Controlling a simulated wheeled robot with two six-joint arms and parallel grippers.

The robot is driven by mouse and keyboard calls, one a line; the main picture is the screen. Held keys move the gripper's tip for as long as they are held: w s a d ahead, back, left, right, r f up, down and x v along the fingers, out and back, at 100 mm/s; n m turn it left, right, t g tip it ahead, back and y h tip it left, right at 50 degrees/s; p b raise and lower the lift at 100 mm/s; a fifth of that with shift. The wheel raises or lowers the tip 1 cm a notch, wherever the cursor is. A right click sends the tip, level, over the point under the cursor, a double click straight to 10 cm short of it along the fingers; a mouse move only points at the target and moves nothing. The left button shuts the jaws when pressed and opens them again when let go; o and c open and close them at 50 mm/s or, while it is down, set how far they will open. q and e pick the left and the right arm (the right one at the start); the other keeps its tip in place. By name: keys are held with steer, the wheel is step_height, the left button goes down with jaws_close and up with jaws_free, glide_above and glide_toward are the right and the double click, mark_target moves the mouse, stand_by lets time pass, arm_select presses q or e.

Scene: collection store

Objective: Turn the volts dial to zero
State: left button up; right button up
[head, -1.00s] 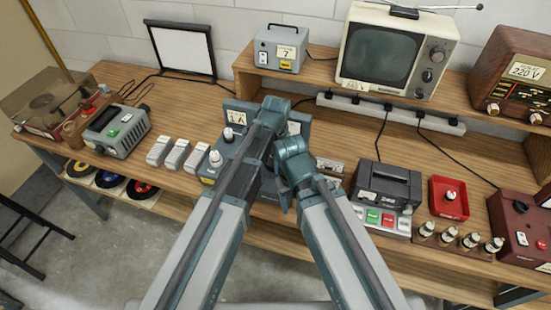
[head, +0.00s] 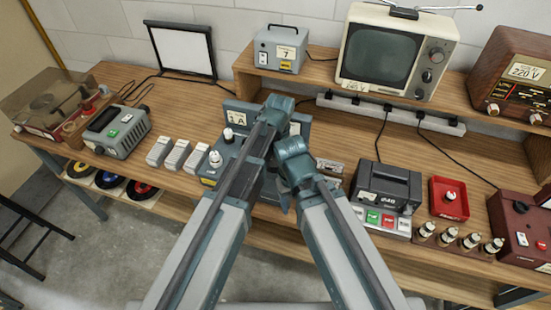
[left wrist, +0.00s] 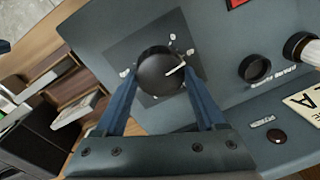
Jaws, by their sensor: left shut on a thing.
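The volts dial (left wrist: 158,72) is a round black knob with a white pointer line, on a dark square plate with small white marks around it. In the left wrist view the pointer slants to the upper right. My left gripper (left wrist: 161,85) is shut on this dial, one finger on each side. The dial sits on a grey-blue instrument panel (left wrist: 215,60). In the head view my two arms cover most of this instrument (head: 302,122), and the dial and left fingertips are hidden. My right gripper does not show clearly in either view.
On the bench stand several white switch blocks (head: 175,154), a black device (head: 386,187) and a red tray (head: 449,199).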

arm_select(q)
steer(key=n, duration=0.6)
steer(key=shift+w+a, duration=0.1)
steer(key=shift+n+g, duration=0.3)
steer(key=shift+n, duration=0.1)
stand_by(0.3)
steer(key=o, duration=1.3)
steer(key=shift+r, duration=0.1)
steer(key=r+p, duration=0.9)
steer(key=d+r+p, duration=0.1)
steer(key=r+p, duration=0.3)
steer(key=shift+r+p, duration=0.35)
steer(key=shift+p, duration=0.05)
